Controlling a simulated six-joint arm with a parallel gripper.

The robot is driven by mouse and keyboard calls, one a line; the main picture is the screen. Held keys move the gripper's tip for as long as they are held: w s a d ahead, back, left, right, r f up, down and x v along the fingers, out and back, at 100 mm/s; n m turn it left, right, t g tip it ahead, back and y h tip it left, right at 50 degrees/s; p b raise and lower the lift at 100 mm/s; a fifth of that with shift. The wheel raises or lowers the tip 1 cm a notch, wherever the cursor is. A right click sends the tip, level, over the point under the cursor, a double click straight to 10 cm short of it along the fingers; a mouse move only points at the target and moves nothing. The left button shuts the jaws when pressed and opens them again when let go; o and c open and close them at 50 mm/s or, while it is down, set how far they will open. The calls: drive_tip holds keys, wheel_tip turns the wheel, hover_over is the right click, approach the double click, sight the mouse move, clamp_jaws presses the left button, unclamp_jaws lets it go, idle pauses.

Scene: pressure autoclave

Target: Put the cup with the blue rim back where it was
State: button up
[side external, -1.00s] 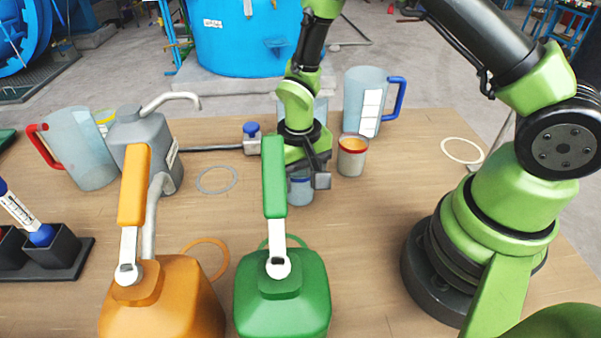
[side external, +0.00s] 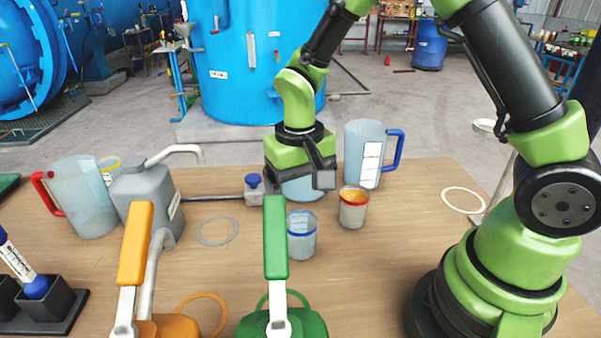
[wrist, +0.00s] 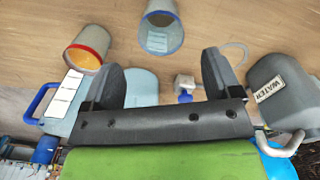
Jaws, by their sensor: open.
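The cup with the blue rim (side external: 302,240) stands upright on the bare wooden table, in front of and left of a red-rimmed cup (side external: 353,212) with orange contents. In the side view the green jug's handle overlaps its left edge. It also shows at the top of the wrist view (wrist: 160,38), beyond the fingertips. My gripper (side external: 318,166) is open and empty, above and behind the blue-rimmed cup and apart from it. In the wrist view the fingers (wrist: 163,72) are spread with nothing between them.
Flat rings lie on the table: grey (side external: 217,231), white (side external: 463,200), orange (side external: 205,310) and green. A blue-handled jug (side external: 365,150) stands behind the red-rimmed cup. A grey water can (side external: 150,205) and red-handled jug (side external: 85,200) stand left. Green (side external: 285,323) and orange cans are in front.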

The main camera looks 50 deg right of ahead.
drive_tip(key=s+r+t+y, duration=0.1)
drive_tip(key=s+r+t, duration=0.35)
drive_tip(key=r, duration=0.95)
drive_tip(key=s+r+t+y, duration=0.1)
drive_tip(key=s+r, duration=0.3)
drive_tip(key=s, duration=0.6)
drive_tip(key=shift+s+d+r+t, duration=0.25)
drive_tip(key=shift+d+t, duration=0.15)
drive_tip(key=shift+t, duration=0.45)
